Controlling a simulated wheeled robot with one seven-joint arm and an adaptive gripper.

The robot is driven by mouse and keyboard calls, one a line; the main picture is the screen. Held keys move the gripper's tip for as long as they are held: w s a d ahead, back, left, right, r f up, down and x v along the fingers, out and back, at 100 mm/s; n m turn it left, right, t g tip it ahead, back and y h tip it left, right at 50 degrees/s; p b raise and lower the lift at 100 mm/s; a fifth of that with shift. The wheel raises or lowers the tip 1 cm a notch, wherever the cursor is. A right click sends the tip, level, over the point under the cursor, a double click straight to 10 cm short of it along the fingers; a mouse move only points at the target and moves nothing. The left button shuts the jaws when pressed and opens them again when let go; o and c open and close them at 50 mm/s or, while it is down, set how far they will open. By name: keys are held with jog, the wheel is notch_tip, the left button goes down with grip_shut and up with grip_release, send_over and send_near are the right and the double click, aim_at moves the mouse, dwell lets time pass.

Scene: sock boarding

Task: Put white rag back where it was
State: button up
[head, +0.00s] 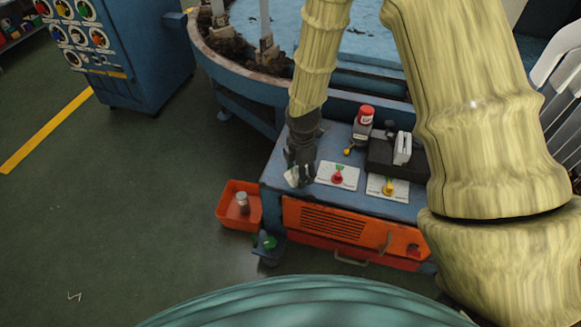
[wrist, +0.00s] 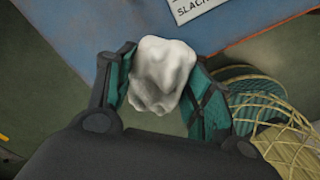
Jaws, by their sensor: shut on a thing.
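The white rag (wrist: 160,75) is a crumpled lump pinched between the two fingers of my gripper (wrist: 158,85) in the wrist view. In the head view the rag (head: 293,177) shows as a small pale patch at the tip of my gripper (head: 299,173). My gripper points down over the left end of the blue bench top (head: 315,203). The rag covers part of the bench edge in the wrist view. I cannot tell whether it touches the bench.
On the bench are white plates with a red knob (head: 338,178) and a yellow knob (head: 388,188), a red-capped bottle (head: 363,122) and a dark block (head: 384,157).

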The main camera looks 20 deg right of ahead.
jog(key=w, duration=0.4)
jog(key=w+a, duration=0.1)
jog(key=w, duration=0.1)
jog(key=shift+f+b, duration=0.8)
jog(key=shift+f, duration=1.25)
jog(key=shift+f, duration=0.1)
jog(key=o, duration=1.1)
jog(key=shift+c, duration=0.2)
notch_tip(320, 180, up, 12)
jog(key=p, duration=0.2)
jog(key=shift+p, duration=0.3)
jog(key=shift+a, duration=0.1)
